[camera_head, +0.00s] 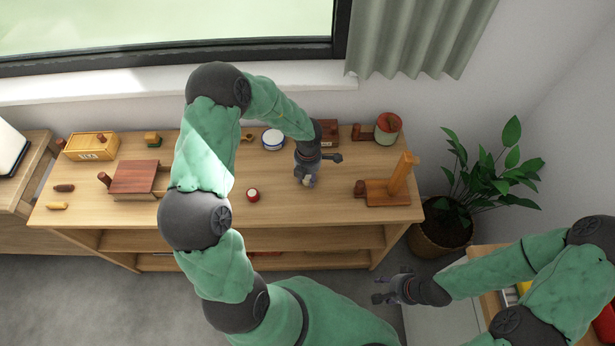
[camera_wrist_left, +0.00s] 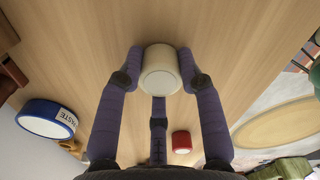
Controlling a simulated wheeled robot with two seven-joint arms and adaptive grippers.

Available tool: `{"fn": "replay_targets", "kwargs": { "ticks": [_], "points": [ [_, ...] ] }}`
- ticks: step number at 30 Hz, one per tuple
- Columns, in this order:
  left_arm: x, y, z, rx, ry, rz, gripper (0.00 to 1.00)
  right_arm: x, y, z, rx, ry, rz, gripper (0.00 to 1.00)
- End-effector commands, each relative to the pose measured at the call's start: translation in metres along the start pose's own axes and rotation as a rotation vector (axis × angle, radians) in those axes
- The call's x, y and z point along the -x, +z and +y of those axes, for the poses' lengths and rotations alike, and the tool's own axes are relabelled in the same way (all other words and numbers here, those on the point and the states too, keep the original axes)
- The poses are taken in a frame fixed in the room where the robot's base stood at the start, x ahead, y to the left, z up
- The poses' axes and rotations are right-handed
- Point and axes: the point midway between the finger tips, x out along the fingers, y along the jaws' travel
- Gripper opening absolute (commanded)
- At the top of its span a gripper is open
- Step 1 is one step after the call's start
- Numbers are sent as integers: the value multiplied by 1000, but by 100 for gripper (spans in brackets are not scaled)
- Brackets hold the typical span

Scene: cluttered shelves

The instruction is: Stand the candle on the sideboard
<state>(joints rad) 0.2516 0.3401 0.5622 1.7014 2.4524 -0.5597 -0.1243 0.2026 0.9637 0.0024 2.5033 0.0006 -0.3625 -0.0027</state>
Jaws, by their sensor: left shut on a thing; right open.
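The candle, a short cream cylinder (camera_wrist_left: 161,70), is between the fingers of my left gripper (camera_wrist_left: 160,80) in the left wrist view. In the head view my left gripper (camera_head: 306,178) points down over the right half of the wooden sideboard (camera_head: 220,215), and a little of the candle (camera_head: 310,182) shows at its fingertips. The fingers are shut around the candle. I cannot tell whether its base touches the sideboard top. My right gripper (camera_head: 384,289) is open and empty, in front of the sideboard's right end and below its top.
A small red-and-white pot (camera_head: 253,195) stands left of my left gripper. A blue-rimmed paste tin (camera_head: 272,138) is behind. A wooden stand (camera_head: 388,190) and green-and-red jar (camera_head: 388,127) are to the right. A potted plant (camera_head: 445,230) stands beside the sideboard.

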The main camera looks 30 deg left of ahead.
Motion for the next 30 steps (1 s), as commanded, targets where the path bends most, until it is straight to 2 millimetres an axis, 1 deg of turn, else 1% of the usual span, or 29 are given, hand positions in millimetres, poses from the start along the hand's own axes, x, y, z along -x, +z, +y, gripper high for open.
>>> {"fn": "replay_targets", "kwargs": {
  "ticks": [3,4,6,18,20,23,30],
  "points": [
    [-3,0,0,1,-1,1,5,2,0,-1,0,0,0,49],
    [-3,0,0,1,-1,0,45,2,0,-1,0,0,0,49],
    [-3,0,0,1,-1,0,60,1,0,0,0,0,0,49],
    [0,0,0,0,1,-1,60,-1,0,0,0,0,0,49],
    [8,0,0,-1,1,0,60,3,0,-1,0,0,0,49],
    [24,0,0,0,1,-2,60,11,0,-4,0,0,0,49],
    [74,0,0,-1,1,-2,60,33,1,-12,0,0,0,49]
  ]
}}
